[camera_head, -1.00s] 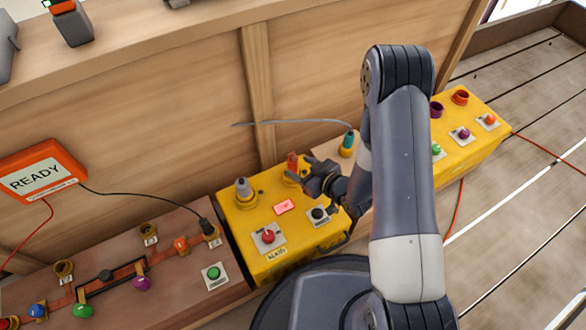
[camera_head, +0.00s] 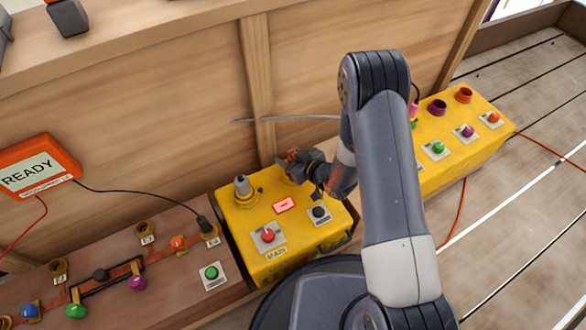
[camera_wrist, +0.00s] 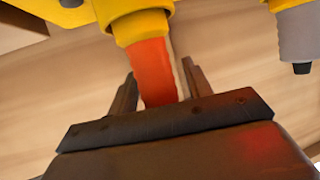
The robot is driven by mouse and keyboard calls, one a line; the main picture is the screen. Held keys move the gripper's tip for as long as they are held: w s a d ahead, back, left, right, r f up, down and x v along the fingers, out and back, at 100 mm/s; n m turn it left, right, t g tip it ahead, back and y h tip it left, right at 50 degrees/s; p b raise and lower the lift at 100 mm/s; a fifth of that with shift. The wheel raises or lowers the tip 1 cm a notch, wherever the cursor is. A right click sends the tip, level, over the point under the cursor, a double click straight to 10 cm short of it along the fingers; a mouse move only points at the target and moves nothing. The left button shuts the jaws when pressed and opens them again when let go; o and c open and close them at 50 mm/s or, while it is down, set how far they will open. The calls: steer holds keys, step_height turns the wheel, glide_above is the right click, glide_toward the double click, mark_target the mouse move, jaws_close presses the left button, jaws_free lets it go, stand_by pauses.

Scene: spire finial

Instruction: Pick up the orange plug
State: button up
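The orange plug (camera_wrist: 157,72) sits in a yellow collar (camera_wrist: 141,22) on the yellow box; in the wrist view it reaches between my fingers. My gripper (camera_wrist: 160,88) is open, with one dark finger on each side of the plug. A narrow gap shows between the plug and the right finger. In the head view, my gripper (camera_head: 284,168) is at the back of the yellow box (camera_head: 247,223), and only a bit of the orange plug (camera_head: 292,155) shows past it.
A grey plug (camera_head: 242,187) stands in a socket to the left on the same box. A red button (camera_head: 267,235) and a black button (camera_head: 319,211) are in front. The wooden wall (camera_head: 180,110) is close behind. Another yellow box (camera_head: 463,150) stands to the right.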

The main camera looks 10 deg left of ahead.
steer(key=c, duration=0.9)
steer(key=shift+c, duration=0.2)
steer(key=shift+r, duration=0.1)
